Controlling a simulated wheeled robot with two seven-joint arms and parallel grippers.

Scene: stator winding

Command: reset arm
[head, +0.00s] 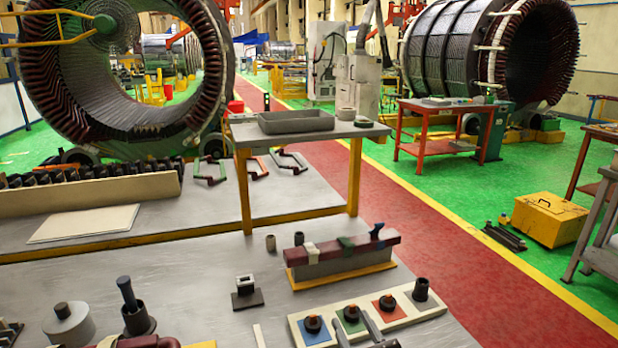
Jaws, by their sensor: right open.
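My right gripper (353,326) shows at the bottom edge, right of the middle. Its two grey fingers are apart, with nothing seen between them. They are in front of the pale board (407,311) with coloured squares and dark knobs, and cover part of its near edge. I cannot tell whether they touch it. The rest of the right arm is mostly below the picture. My left gripper is not in view.
On the grey bench (205,285), a maroon bar (343,257) rests on a yellow-edged block. A raised shelf (300,133) holds a grey tray (296,121). Large stators stand behind.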

